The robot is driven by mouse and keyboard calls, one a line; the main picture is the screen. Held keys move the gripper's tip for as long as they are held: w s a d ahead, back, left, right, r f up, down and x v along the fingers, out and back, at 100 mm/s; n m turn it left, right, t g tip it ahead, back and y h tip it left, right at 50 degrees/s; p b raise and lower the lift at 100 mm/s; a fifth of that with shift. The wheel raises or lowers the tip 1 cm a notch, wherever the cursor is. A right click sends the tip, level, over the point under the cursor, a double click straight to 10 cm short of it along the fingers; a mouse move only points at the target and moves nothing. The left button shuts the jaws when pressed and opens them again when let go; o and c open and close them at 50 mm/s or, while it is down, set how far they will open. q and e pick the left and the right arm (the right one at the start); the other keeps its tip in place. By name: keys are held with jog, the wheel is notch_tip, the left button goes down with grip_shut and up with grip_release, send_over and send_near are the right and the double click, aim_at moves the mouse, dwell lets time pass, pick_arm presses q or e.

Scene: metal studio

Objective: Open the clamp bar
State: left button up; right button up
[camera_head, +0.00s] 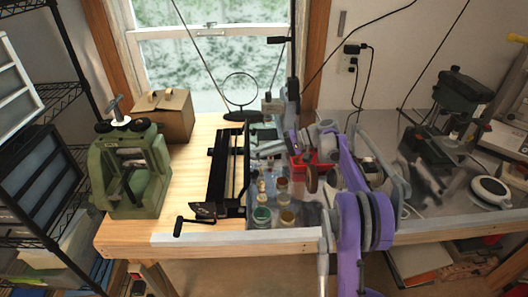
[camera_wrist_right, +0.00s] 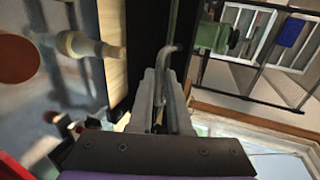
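A long black bar tool, which I take to hold the clamp bar (camera_head: 221,165), lies front to back on the wooden bench. A crank-like black handle (camera_head: 192,223) is at its near end. My left gripper is not in view.
A green press (camera_head: 130,172) and a cardboard box (camera_head: 164,116) stand left of the tool. Jars (camera_head: 262,214) and a red bin (camera_head: 312,163) are right of it. A round-framed stand (camera_head: 241,92) is by the window. Wire shelving (camera_head: 50,97) is at far left.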

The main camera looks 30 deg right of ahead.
jog(key=o, duration=0.3)
jog(key=shift+w+a, duration=0.15)
jog(key=shift+o, duration=0.2)
jog(key=shift+d, duration=0.2)
jog(key=v, duration=1)
jog(key=shift+d+r, duration=0.25)
